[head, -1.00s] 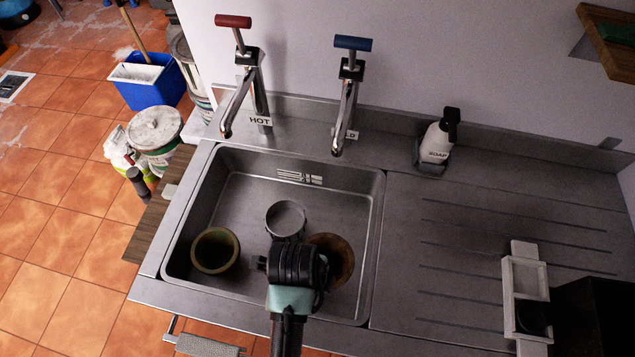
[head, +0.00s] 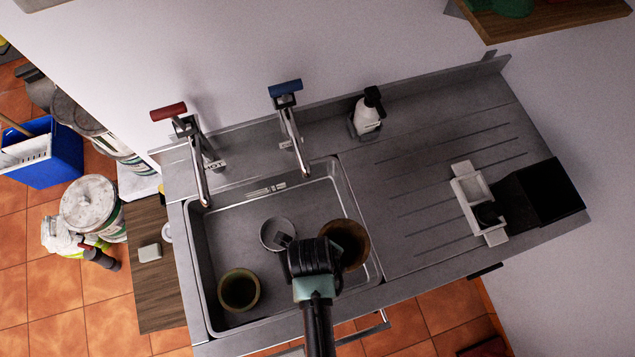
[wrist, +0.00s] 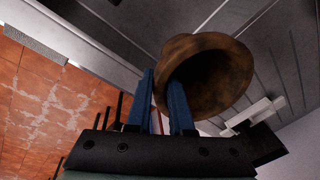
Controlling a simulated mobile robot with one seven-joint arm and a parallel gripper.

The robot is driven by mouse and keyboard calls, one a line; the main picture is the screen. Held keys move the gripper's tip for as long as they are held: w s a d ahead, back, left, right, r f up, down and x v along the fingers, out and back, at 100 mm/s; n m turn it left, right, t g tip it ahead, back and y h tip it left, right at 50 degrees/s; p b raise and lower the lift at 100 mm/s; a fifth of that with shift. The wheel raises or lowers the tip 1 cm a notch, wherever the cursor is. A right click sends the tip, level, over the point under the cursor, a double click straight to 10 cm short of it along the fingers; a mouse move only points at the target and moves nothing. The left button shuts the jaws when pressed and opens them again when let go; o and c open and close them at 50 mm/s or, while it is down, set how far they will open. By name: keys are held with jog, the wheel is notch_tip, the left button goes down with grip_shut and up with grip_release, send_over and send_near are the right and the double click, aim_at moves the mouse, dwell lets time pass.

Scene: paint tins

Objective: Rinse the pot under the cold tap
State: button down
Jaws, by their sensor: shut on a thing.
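A brown pot (head: 345,240) is at the right side of the sink basin (head: 225,222), by my gripper (head: 315,258). In the wrist view the pot (wrist: 222,55) is tilted, with its dark opening toward the fingers. The blue fingers of my gripper (wrist: 163,82) straddle its wall, one outside and one at the opening. In the head view the fingertips are hidden. The cold tap (head: 291,130) has a blue handle and stands behind the basin, its spout over the back part. I see no water running.
An olive pot (head: 239,290) stands in the basin at the front left. A round grey thing (head: 276,233) is near the middle. The red-handled hot tap (head: 190,150) is left of the cold tap. A soap bottle (head: 368,112) stands behind the draining board (head: 410,210).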

jog(key=shift+w+a+f+b, duration=0.1)
jog(key=shift+w+f+b, duration=0.2)
jog(key=shift+w+b, duration=0.55)
jog(key=w+a+f+b, duration=0.2)
jog(key=w+b, duration=0.5)
jog(key=w, duration=0.4)
jog(key=shift+w+a, duration=0.25)
jog(key=shift+a, duration=0.65)
jog(key=shift+d, duration=0.1)
jog(key=shift+w+d, duration=0.15)
jog(key=shift+d, duration=0.3)
jog(key=shift+a, duration=0.1)
jog(key=shift+s+a, duration=0.2)
jog(key=shift+a, duration=0.3)
